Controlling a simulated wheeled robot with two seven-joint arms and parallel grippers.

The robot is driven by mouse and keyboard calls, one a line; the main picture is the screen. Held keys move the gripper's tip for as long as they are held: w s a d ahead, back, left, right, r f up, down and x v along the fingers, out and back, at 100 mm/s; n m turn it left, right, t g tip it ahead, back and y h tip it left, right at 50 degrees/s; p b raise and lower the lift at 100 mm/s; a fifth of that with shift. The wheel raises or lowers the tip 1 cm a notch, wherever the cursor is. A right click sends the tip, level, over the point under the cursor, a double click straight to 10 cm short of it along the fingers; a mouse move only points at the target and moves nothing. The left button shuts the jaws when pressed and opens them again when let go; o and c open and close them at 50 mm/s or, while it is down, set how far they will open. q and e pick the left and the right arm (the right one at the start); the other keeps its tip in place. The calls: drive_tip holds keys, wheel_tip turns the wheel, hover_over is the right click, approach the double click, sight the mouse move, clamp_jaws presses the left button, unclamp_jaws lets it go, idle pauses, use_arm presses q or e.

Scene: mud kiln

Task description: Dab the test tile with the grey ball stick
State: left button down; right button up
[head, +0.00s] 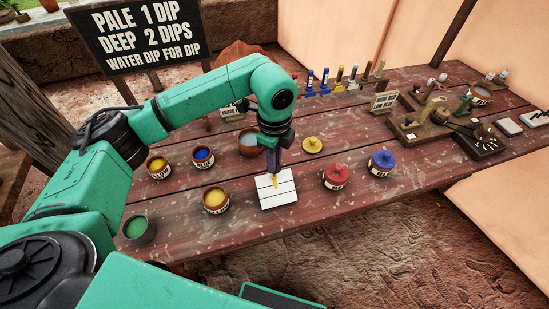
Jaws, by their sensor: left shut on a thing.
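The test tile (284,202) is a white square with thin dark lines, lying flat on the table in the middle of the head view. My left gripper (273,164) points down just above its back edge. It is shut on a thin stick (275,182) with a yellow lower end. The stick's tip is over the tile, and I cannot tell whether it touches. I cannot make out a grey ball on the stick; its upper part is hidden in the jaws. My right gripper is not in view.
Open pots of yellow (215,200), blue (204,157) and green (139,229) stand left of the tile. A dip sign (141,36) is at back left.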

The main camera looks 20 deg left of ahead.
use_arm(q)
drive_tip(key=shift+r+p, duration=2.7)
drive_tip(key=shift+r, duration=1.35)
